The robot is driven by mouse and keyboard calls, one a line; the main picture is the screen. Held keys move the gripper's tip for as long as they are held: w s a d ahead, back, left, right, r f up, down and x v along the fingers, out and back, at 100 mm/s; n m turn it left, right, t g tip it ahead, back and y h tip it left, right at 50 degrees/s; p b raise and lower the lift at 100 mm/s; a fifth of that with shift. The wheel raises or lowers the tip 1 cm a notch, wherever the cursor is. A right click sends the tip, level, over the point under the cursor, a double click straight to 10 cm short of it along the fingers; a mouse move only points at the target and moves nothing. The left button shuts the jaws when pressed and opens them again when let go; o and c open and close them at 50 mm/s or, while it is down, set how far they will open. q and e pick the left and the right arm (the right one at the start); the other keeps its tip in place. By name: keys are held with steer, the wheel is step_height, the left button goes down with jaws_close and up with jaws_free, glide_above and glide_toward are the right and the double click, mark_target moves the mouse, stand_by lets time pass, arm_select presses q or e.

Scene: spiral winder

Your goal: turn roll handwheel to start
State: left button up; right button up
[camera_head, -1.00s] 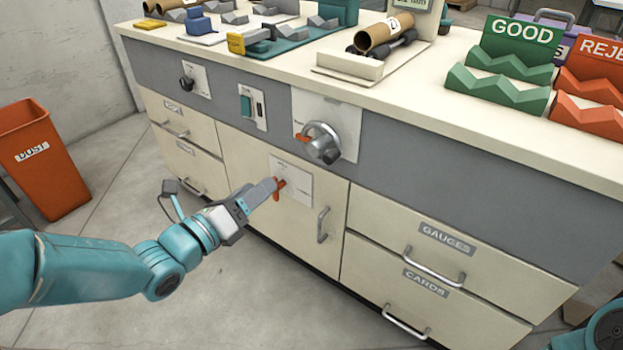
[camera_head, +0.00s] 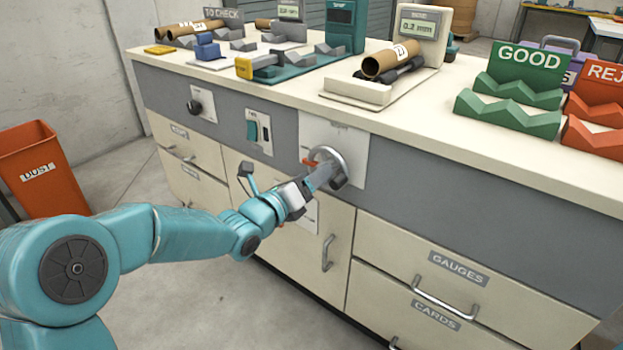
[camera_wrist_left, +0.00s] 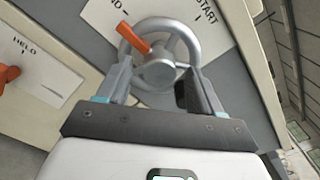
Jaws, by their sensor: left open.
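The roll handwheel (camera_head: 334,166) is a grey metal wheel with spokes and an orange pointer, on a white plate (camera_head: 352,140) on the cabinet's grey front band. In the left wrist view the wheel (camera_wrist_left: 160,70) shows its hub, and its orange pointer (camera_wrist_left: 135,38) points up and left; the word START is at the upper right of the plate. My left gripper (camera_head: 318,178) is at the wheel's near side. In the left wrist view its open fingers (camera_wrist_left: 157,82) stand either side of the wheel's lower part; whether they touch it is unclear. My right gripper is not visible.
An orange lever (camera_wrist_left: 8,76) beside a HELD label is at the left in the wrist view. A door handle (camera_head: 327,252) and drawer handles stick out below. The worktop above holds a tube (camera_head: 391,60) on a gauge stand and a green GOOD rack (camera_head: 520,75).

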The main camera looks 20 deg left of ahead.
arm_select(q)
steer(key=shift+w+d, duration=0.1)
steer(key=shift+w, duration=0.1)
steer(key=c, duration=1.1)
steer(key=shift+o, duration=0.2)
